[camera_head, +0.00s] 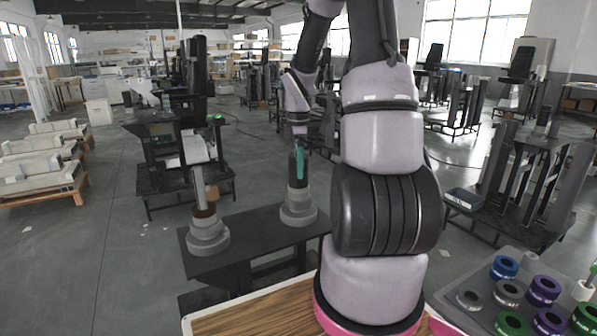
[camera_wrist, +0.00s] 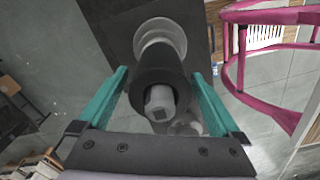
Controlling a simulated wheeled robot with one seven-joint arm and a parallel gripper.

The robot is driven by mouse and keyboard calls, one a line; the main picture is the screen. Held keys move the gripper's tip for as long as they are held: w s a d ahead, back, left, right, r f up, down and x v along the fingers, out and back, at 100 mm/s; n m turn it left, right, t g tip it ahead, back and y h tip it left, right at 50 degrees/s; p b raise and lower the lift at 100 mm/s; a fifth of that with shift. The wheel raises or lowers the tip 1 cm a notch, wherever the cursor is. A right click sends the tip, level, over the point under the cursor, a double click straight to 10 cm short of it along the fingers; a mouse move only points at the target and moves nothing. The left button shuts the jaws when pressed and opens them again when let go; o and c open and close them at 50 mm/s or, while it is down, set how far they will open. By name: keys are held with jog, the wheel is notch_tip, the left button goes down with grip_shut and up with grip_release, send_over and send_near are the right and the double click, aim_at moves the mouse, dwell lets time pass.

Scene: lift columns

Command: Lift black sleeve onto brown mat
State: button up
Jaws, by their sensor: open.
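The black sleeve (camera_head: 292,172) stands upright around a post on the right grey stepped base of a dark table. In the wrist view the black sleeve (camera_wrist: 158,72) lies between my gripper's teal fingers, with the post's pale end (camera_wrist: 160,103) poking through it. My gripper (camera_wrist: 160,76) is open, one finger on each side of the sleeve, with gaps visible. In the head view my gripper (camera_head: 300,160) points down at the sleeve; one teal finger shows.
The dark table top (camera_head: 250,238) is clear between the bases. A tray (camera_head: 462,318) with several coloured rings is at the lower right. A wood-topped surface (camera_head: 255,317) is in front.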

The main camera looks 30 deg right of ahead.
jog(key=c, duration=1.5)
jog(key=shift+r, duration=0.15)
notch_tip(320, 180, up, 18)
jog(key=shift+r, duration=0.1)
